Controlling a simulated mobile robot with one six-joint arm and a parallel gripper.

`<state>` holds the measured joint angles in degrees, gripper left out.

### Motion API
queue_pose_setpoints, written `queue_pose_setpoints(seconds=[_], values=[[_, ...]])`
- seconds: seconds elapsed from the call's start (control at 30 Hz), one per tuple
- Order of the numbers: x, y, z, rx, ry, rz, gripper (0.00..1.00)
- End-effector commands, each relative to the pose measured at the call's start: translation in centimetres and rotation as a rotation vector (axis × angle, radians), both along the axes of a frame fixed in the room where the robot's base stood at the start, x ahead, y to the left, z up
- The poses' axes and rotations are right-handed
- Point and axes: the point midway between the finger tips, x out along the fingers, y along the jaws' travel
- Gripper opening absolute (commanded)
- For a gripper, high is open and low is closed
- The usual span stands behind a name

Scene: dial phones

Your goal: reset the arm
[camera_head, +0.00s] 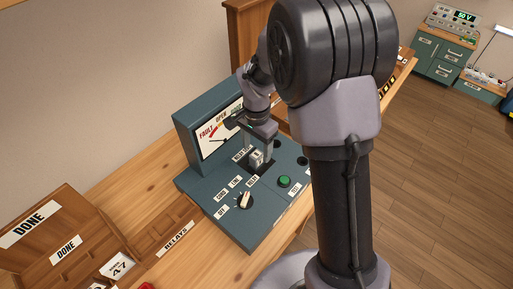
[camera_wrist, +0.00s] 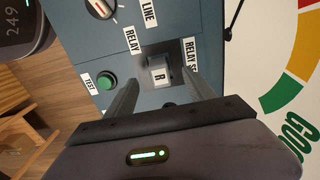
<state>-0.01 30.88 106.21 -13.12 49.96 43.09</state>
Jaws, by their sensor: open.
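My gripper (camera_head: 262,140) is over the blue-grey test console (camera_head: 228,208) on the wooden bench. In the wrist view my gripper (camera_wrist: 165,85) is open, with one finger on each side of a relay block marked R (camera_wrist: 160,75). The relay stands in the dark socket on the console, and it also shows in the head view (camera_head: 257,158). I cannot tell whether the fingers touch it. The socket's label reads RELAY S, the rest hidden by a finger.
The console has a dial knob (camera_head: 244,200), a green button (camera_head: 284,181) and a gauge (camera_head: 215,132) behind. A RELAYS tray (camera_head: 178,240) and wooden DONE trays (camera_head: 30,228) stand at the left. My arm hides the bench's right part.

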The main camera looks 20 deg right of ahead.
Motion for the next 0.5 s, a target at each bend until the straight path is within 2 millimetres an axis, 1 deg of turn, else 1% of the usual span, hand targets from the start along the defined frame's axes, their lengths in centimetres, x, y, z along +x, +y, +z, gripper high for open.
queue_pose_setpoints(seconds=[0.03,0.5], values=[[0.0,0.0,0.7,0.0,0.0,0.0,0.63],[0.0,0.0,4.7,0.0,-0.001,0.0,0.63]])
